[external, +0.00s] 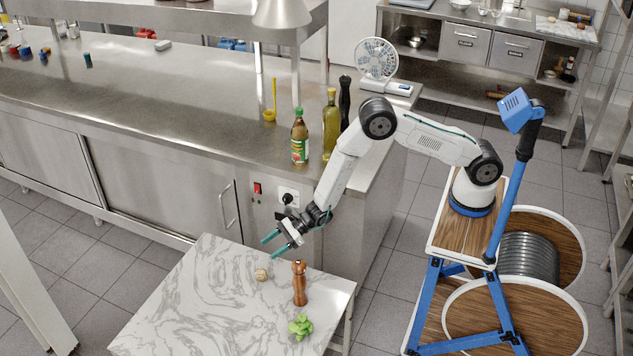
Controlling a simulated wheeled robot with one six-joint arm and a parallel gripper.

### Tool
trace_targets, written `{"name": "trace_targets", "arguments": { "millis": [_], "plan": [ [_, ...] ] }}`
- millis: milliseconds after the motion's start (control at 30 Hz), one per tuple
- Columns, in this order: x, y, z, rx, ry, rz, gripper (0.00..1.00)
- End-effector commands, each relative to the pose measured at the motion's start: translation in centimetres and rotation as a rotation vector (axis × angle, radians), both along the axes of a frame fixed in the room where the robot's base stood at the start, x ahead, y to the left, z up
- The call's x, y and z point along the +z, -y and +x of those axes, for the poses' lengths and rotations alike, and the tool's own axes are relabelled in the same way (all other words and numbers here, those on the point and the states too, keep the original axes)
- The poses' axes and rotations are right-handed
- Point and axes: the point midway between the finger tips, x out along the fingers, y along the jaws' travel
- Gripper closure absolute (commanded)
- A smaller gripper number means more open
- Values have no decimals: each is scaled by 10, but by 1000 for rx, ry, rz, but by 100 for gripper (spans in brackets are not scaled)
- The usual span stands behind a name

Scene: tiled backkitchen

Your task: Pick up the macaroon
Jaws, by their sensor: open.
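A small round beige object that looks like the macaroon (261,274) lies on the white marble table (205,290), near its back edge. My gripper (271,247) is above the back part of the table, a little up and right of the macaroon in the picture. Its two teal fingers are apart, with nothing between them. The fingers point left and down and do not touch the macaroon. Fine detail on the macaroon is too small to tell.
A brown wooden pepper mill (299,283) stands upright just right of the macaroon. A green succulent-like thing (301,327) sits near the table's front right. The steel counter (190,100) with bottles (300,137) rises behind the table. The table's left side is clear.

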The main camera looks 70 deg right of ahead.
Motion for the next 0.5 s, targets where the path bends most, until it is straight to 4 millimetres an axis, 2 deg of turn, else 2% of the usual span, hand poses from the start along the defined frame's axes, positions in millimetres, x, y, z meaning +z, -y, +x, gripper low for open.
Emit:
{"name": "trace_targets", "arguments": {
  "millis": [33, 100, 200, 300, 500],
  "plan": [
    [-29, 0, -1, 1, -5, -2, 35],
    [-56, 1, -1, 0, -4, -2, 35],
    [-83, 0, 0, 1, -1, -1, 35],
    [-97, 0, 0, 1, 0, 0, 35],
    [-108, -10, 7, 3, 2, 1, 35]
  ]
}}
